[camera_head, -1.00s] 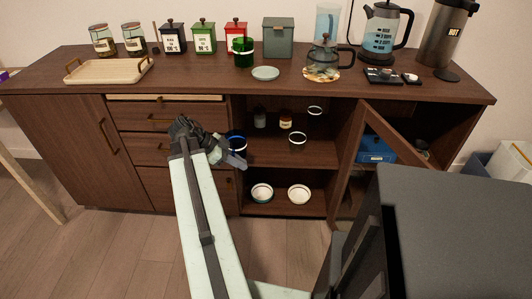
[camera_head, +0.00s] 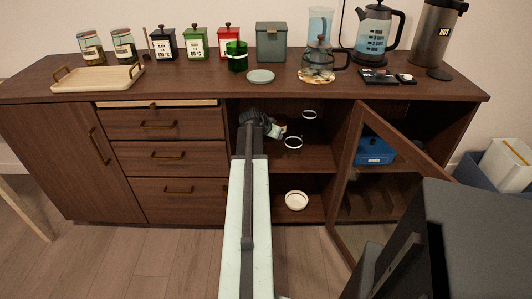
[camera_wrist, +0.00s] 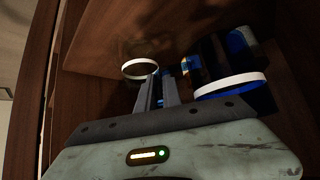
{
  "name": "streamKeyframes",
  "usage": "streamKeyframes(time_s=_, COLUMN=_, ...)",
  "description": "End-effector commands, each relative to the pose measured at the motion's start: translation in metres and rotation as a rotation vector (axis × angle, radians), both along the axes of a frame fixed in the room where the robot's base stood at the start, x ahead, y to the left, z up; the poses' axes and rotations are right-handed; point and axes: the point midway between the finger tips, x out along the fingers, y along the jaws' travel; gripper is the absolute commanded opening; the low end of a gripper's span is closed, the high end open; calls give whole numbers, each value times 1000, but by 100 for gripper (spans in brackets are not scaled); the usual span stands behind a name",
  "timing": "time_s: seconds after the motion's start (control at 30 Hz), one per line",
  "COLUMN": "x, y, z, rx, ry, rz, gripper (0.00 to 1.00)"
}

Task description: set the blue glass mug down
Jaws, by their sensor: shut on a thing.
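The blue glass mug (camera_wrist: 262,96) shows in the wrist view as a blue body with a pale rim, right of the fingertips. My gripper (camera_wrist: 157,88) is shut on it, though the exact grip is dark and hard to see. In the head view my gripper (camera_head: 272,127) is inside the open upper compartment of the cabinet, over the left part of the shelf (camera_head: 318,158). The mug is hidden there behind my arm. I cannot tell whether its base touches the shelf.
A clear cup with a pale rim (camera_head: 293,143) stands right of my gripper, and another cup (camera_head: 309,115) stands farther back. A white bowl (camera_head: 296,200) is on the lower shelf. The open glass door (camera_head: 345,190) bounds the right side. The shelf front has free room.

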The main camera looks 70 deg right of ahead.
Motion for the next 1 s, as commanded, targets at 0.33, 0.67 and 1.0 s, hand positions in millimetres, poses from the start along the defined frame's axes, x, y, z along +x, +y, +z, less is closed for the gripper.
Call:
streamKeyframes(time_s=0.33, x=11, y=5, z=-57, rx=0, ry=0, rz=14, gripper=0)
streamKeyframes(time_s=0.67, x=14, y=6, z=-96, rx=0, ry=0, rz=16, gripper=0)
streamKeyframes(time_s=1.0, x=14, y=6, z=-95, rx=1, ry=0, rz=17, gripper=0)
